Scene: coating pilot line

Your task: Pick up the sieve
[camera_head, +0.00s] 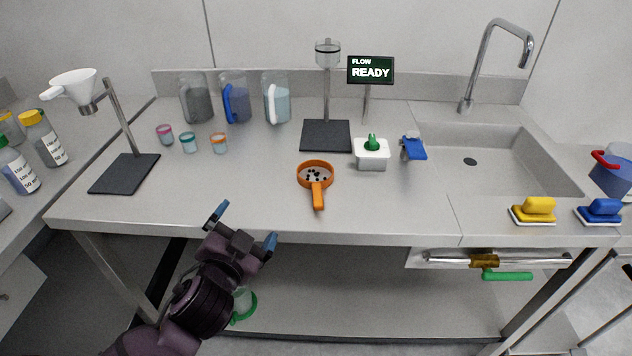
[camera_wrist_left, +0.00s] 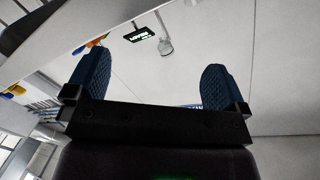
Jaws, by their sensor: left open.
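The sieve (camera_head: 315,174) is orange and round, with several dark bits in its bowl. It lies on the grey bench near the front edge, its handle toward me. My left gripper (camera_head: 244,226) is in front of the bench edge, to the left of the sieve and nearer to me. It is open and empty. In the left wrist view its two blue finger pads (camera_wrist_left: 150,88) stand wide apart with nothing between them. The sieve is not clearly seen in that view. My right gripper is in neither view.
A white box with a green knob (camera_head: 371,152) and a blue-handled item (camera_head: 412,148) sit right of the sieve. A black stand base (camera_head: 326,135) is behind it. Small cups (camera_head: 188,142) and a funnel stand (camera_head: 124,173) are left. The bench left of the sieve is clear.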

